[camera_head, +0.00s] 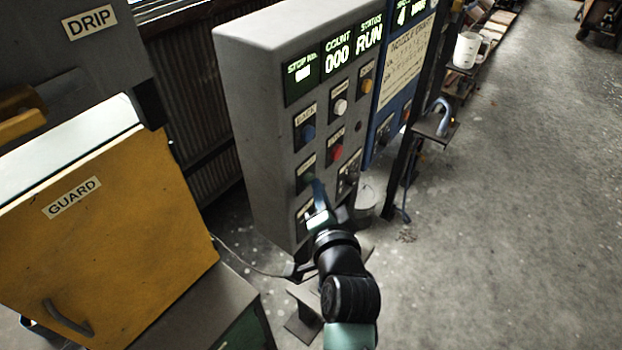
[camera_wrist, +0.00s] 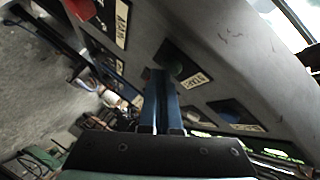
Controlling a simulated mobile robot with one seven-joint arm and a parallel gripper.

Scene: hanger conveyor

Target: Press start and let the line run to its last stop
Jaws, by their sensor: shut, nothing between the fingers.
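The grey control panel (camera_head: 258,120) stands upright in the middle of the head view. Its lit display (camera_head: 337,56) reads COUNT 000 and STATUS RUN; the stop number is not legible. The green button (camera_wrist: 176,70) beside the START label (camera_wrist: 197,80) shows in the wrist view, just beyond my fingertips. In the head view its place on the panel is largely covered by my gripper (camera_head: 318,187). My gripper is shut and empty, and its blue fingers (camera_wrist: 158,78) point at the panel beside the green button. I cannot tell whether they touch it.
Blue (camera_head: 308,133), white (camera_head: 341,106), yellow (camera_head: 367,86) and red (camera_head: 337,152) buttons sit close by on the panel. A yellow guard (camera_head: 120,230) stands at left. A white mug (camera_head: 466,50) rests on a post's shelf at right.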

